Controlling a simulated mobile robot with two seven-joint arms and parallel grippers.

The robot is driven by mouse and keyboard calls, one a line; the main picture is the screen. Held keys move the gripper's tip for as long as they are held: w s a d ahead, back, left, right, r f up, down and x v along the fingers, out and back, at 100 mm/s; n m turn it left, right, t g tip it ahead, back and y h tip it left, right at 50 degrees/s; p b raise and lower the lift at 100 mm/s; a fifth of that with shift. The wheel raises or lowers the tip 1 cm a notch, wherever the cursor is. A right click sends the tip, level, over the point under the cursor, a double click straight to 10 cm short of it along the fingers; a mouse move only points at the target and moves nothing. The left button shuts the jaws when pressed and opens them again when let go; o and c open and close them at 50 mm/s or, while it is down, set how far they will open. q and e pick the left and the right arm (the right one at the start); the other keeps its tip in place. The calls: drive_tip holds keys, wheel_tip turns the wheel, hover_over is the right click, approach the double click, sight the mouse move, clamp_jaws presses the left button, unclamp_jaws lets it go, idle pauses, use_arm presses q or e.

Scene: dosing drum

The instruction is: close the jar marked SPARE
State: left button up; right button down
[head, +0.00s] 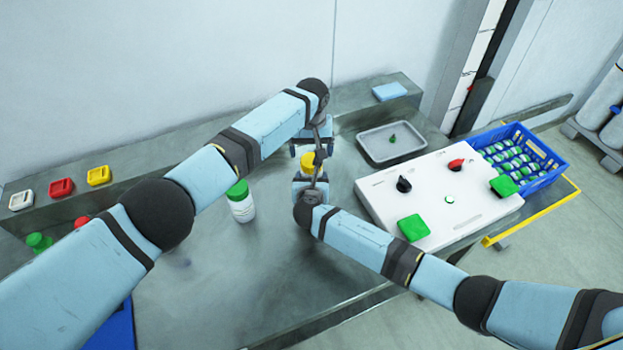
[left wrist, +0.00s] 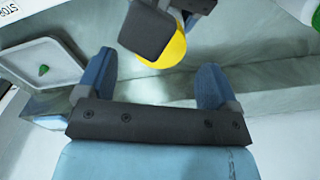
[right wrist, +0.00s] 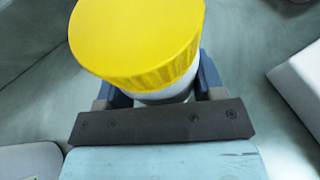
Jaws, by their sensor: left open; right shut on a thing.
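A jar with a yellow lid (head: 307,160) stands between my two grippers; most of it is hidden in the head view. In the right wrist view its yellow lid (right wrist: 140,40) sits on top of the white body (right wrist: 165,98). I cannot tell how tightly the lid is on, and no SPARE marking is readable. My right gripper (head: 310,178) is shut on the white body below the lid. My left gripper (head: 313,147) is open beside the jar on its far side. In the left wrist view the yellow lid (left wrist: 176,52) shows between and beyond its fingers, partly behind a dark part.
A white jar with a green lid (head: 241,203) stands to the left. A grey tray (head: 372,158), a white control panel (head: 470,225) and a blue crate (head: 548,178) of green-topped items are at the right. Small coloured blocks (head: 61,188) line the left ledge.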

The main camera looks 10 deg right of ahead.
use_arm(q)
drive_tip(key=shift+r, duration=0.2)
drive_tip(key=shift+o, duration=1.3)
wheel_tip(320, 180, up, 12)
use_arm(e)
drive_tip(key=shift+c, duration=0.8)
unclamp_jaws()
